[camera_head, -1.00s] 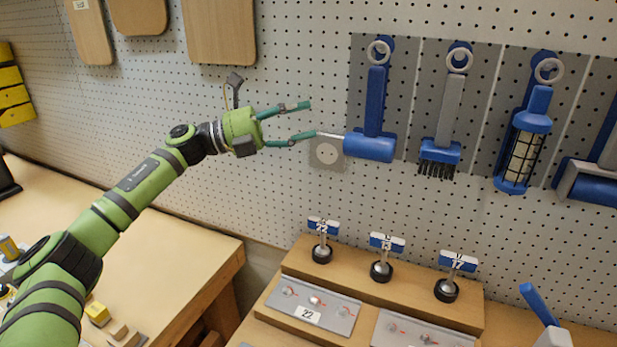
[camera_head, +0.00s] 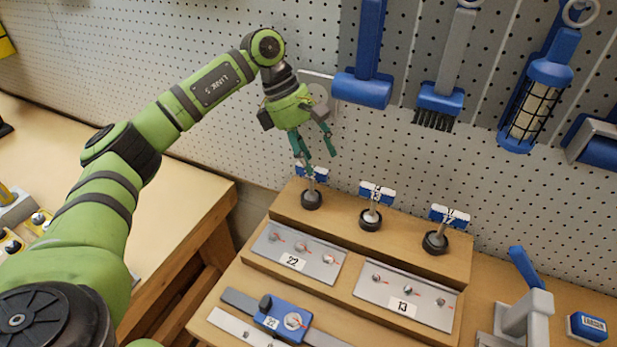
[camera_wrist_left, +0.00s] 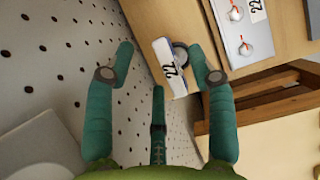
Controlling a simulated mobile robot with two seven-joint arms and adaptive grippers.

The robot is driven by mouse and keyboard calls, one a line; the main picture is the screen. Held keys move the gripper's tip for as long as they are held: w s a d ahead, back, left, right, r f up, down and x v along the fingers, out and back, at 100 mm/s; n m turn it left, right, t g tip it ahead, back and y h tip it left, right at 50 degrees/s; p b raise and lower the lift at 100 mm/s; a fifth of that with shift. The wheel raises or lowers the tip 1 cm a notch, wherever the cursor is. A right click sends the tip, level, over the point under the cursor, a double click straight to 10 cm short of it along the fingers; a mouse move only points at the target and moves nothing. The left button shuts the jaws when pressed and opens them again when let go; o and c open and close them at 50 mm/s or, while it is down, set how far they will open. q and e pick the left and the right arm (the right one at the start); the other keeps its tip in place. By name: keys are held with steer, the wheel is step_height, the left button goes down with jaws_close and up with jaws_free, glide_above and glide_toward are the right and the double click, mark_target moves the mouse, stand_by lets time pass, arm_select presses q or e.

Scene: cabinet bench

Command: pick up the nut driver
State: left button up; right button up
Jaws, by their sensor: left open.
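Three upright tools with metal shanks, black round bases and blue-and-white number tags stand in a row on a wooden step; I take these as the nut drivers. The leftmost nut driver (camera_head: 312,200) is tagged 22. Its tag (camera_wrist_left: 170,68) shows in the left wrist view, ahead between the fingers, with a dark round part beside it. My left gripper (camera_head: 319,162) is open and points down just above this nut driver, its fingers partly covering the tag in the head view. The fingers (camera_wrist_left: 158,80) hold nothing. Whether any finger touches the tag I cannot tell. My right gripper is out of view.
Nut drivers tagged 13 (camera_head: 371,218) and 17 (camera_head: 436,241) stand to the right. Grey plates labelled 22 (camera_head: 273,252) and 13 (camera_head: 385,298) lie in front. A pegboard wall (camera_head: 230,130) rises close behind. A blue mallet (camera_head: 363,90) hangs above right.

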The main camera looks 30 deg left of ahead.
mark_target(317, 177)
arm_select(q)
steer(key=shift+a+y, duration=0.4)
steer(key=shift+a, duration=0.05)
steer(key=shift+f+p, duration=0.25)
steer(key=shift+p, duration=0.05)
steer(key=p+x, duration=0.2)
steer(key=x, duration=0.1)
steer(key=p+x, duration=0.1)
steer(key=x, duration=0.1)
steer(key=shift+s+a+f, duration=0.1)
steer(key=shift+a+f, duration=0.1)
steer(key=shift+f, duration=0.1)
steer(key=shift+d+f, duration=0.15)
steer(key=shift+f, duration=0.3)
jaws_close()
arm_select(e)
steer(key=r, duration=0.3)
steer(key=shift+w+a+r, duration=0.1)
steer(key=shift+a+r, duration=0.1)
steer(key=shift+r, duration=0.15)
